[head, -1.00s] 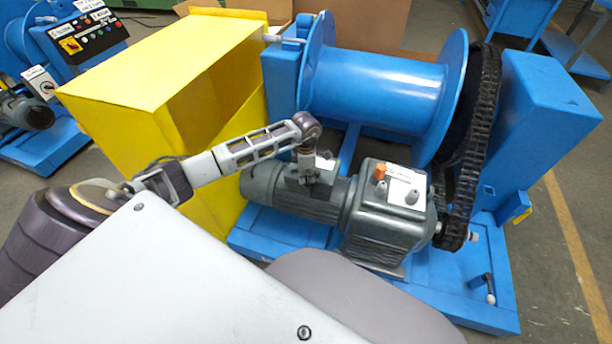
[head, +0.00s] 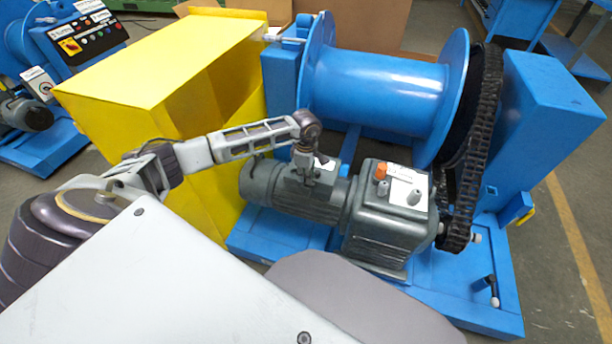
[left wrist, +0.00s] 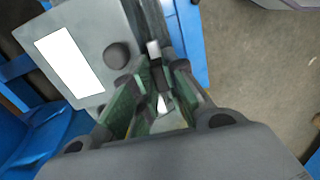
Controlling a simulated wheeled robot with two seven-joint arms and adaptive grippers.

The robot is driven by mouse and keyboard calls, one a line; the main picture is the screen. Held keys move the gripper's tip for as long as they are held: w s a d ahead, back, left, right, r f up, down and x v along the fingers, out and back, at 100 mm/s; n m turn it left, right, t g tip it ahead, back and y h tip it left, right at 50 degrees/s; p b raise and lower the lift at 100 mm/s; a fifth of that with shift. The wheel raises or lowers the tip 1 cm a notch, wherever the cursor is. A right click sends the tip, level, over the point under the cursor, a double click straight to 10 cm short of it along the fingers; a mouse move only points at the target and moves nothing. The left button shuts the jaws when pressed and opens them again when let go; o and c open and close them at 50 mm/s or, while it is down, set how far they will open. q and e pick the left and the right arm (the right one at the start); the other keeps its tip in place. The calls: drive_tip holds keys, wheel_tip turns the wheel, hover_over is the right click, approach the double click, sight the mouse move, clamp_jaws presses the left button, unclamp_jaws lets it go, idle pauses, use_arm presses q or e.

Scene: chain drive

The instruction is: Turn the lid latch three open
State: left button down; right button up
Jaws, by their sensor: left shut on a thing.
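The grey motor (head: 285,195) has a terminal box with a white label on its lid (head: 322,165). My left gripper (head: 305,175) reaches down at the near-left side of this box. In the left wrist view the lid (left wrist: 98,45) shows a white label and a dark round knob. My left gripper (left wrist: 158,85) is shut on a small dark latch (left wrist: 154,50) with a pale end, at the lid's edge. The fingers hide much of the latch, so its turn angle is hard to tell. My right gripper is not in view.
A blue drum (head: 375,90) stands behind the motor. A gearbox (head: 390,215) and a black chain (head: 465,170) are to the right. A yellow box-shaped cover (head: 150,85) stands close behind my left arm. Floor is clear at far right.

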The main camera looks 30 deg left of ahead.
use_arm(q)
drive_tip(key=c, duration=1.4)
unclamp_jaws()
drive_tip(key=shift+c, duration=0.2)
drive_tip(key=shift+r, duration=0.15)
drive_tip(key=shift+w+r, duration=0.1)
drive_tip(key=shift+r, duration=3.8)
